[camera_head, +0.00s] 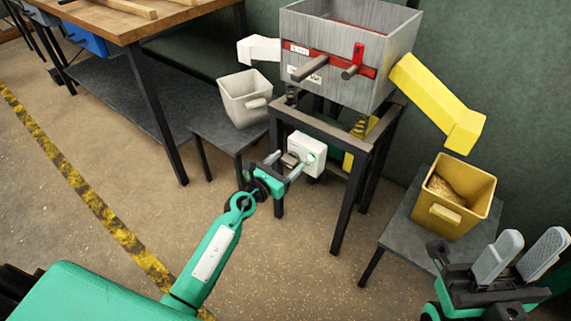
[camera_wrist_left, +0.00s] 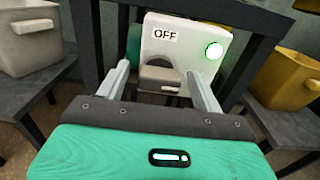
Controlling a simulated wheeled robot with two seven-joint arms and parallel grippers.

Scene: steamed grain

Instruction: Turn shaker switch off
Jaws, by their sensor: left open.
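The shaker (camera_head: 335,50) is a grey metal bin with a red strip, on springs over a dark stand. Its white switch box (camera_head: 310,146) hangs on the stand's front. In the left wrist view the switch box (camera_wrist_left: 190,38) shows an "OFF" label and a lit green lamp (camera_wrist_left: 214,50). A grey switch lever (camera_wrist_left: 158,78) sticks out below the label. My left gripper (camera_wrist_left: 157,70) is open, with its fingers on either side of the lever; I cannot tell if they touch it. It also shows in the head view (camera_head: 294,160). My right gripper (camera_head: 520,256) is open and empty at lower right.
A white bin (camera_head: 243,98) stands on a low table left of the stand. A yellow bin (camera_head: 460,205) with grain stands on a low table to the right, below a yellow chute (camera_head: 435,98). A wooden workbench (camera_head: 130,25) is at upper left. The floor in front is clear.

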